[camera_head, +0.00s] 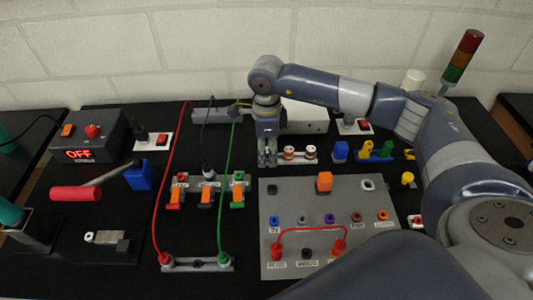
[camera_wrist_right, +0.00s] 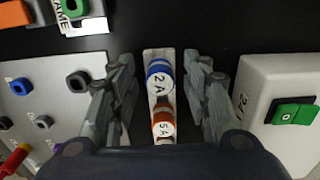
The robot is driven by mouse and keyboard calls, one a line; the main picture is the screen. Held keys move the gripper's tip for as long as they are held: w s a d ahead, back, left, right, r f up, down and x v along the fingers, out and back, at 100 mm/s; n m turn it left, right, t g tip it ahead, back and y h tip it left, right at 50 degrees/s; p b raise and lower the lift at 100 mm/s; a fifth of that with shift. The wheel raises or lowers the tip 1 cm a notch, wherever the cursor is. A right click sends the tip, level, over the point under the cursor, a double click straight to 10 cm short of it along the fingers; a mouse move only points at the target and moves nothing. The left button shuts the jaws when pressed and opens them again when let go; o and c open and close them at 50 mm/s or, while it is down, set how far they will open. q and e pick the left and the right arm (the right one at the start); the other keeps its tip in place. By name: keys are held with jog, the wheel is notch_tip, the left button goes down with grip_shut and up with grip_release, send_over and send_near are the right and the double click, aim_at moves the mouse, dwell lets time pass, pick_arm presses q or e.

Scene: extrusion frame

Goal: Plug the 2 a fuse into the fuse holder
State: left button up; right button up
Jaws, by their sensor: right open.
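The 2 A fuse (camera_wrist_right: 160,78), blue with a white top, stands in a pale rack strip (camera_wrist_right: 150,55) in the right wrist view. The orange 5 A fuse (camera_wrist_right: 163,125) stands beside it. My right gripper (camera_wrist_right: 162,65) is open, one finger on each side of the 2 A fuse, with gaps showing. In the head view my right gripper (camera_head: 267,158) points down at the left end of the fuse row and seems to hide the 2 A fuse. I cannot identify the fuse holder for certain. My left gripper is not in view.
A white box with a green switch (camera_wrist_right: 292,112) stands close behind the row. A grey panel (camera_head: 268,250) with coloured sockets and a red cable lies in front. Cables (camera_head: 228,160) run left of my gripper. A blue block (camera_head: 340,150) stands to the right.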

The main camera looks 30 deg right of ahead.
aim_at(267, 150)
dwell(0.3)
grip_shut()
jog(key=shift+r, duration=0.1)
jog(key=shift+r+p, duration=1.4)
jog(key=shift+r, duration=1.55)
